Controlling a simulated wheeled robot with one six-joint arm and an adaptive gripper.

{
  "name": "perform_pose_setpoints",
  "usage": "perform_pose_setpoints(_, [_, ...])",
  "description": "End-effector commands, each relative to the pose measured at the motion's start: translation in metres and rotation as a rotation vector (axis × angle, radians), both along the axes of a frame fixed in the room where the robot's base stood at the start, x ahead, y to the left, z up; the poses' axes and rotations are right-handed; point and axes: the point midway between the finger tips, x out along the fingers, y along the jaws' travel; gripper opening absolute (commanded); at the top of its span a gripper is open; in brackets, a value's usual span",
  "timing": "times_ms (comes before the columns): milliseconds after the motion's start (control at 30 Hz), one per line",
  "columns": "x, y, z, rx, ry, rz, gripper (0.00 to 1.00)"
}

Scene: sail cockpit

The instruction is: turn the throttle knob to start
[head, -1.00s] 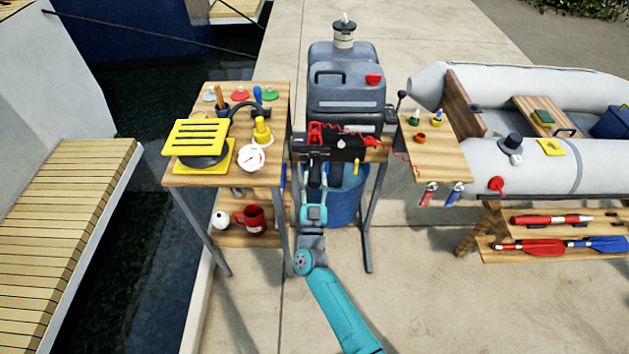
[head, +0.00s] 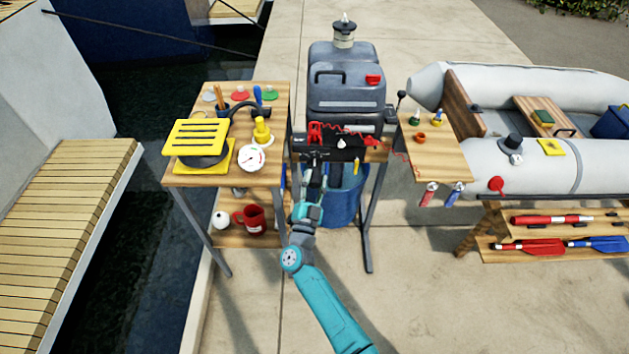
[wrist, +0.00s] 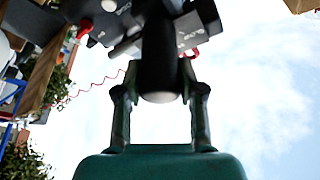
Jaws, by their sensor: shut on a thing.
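The throttle knob (wrist: 160,70) is a dark cylinder with its rounded end toward the wrist camera. It sits at the front of a black engine unit (head: 345,143) fixed to a wooden board. My gripper (head: 315,165) reaches up to it from below in the head view. In the wrist view my gripper's two fingers (wrist: 160,98) stand on either side of the knob and are shut on it. A grey block (wrist: 188,35) with small white marking shows beside the knob; I cannot read it surely. In the head view my gripper mostly hides the knob.
A blue bucket (head: 345,195) stands just behind and right of my arm. A wooden side table (head: 275,150) with a yellow-topped stove is close on the left. A red coiled cord (wrist: 95,88) hangs near the engine. Open paving lies in front.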

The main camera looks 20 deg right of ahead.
Motion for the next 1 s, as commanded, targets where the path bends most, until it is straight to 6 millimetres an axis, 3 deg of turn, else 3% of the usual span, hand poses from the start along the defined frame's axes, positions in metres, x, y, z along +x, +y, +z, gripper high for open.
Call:
perform_pose_setpoints(233, [0.000,0.000,0.000,0.000,-0.001,-0.001,0.04])
perform_pose_setpoints(267, [0.000,0.000,0.000,-0.001,0.000,-0.001,0.46])
perform_pose_setpoints(333, [0.000,0.000,0.000,-0.001,0.000,-0.001,0.64])
perform_pose_setpoints(733, [-0.004,0.002,-0.002,-0.001,0.001,0.001,0.64])
perform_pose_setpoints(1000, [-0.039,0.024,-0.017,-0.002,0.002,0.004,0.64])
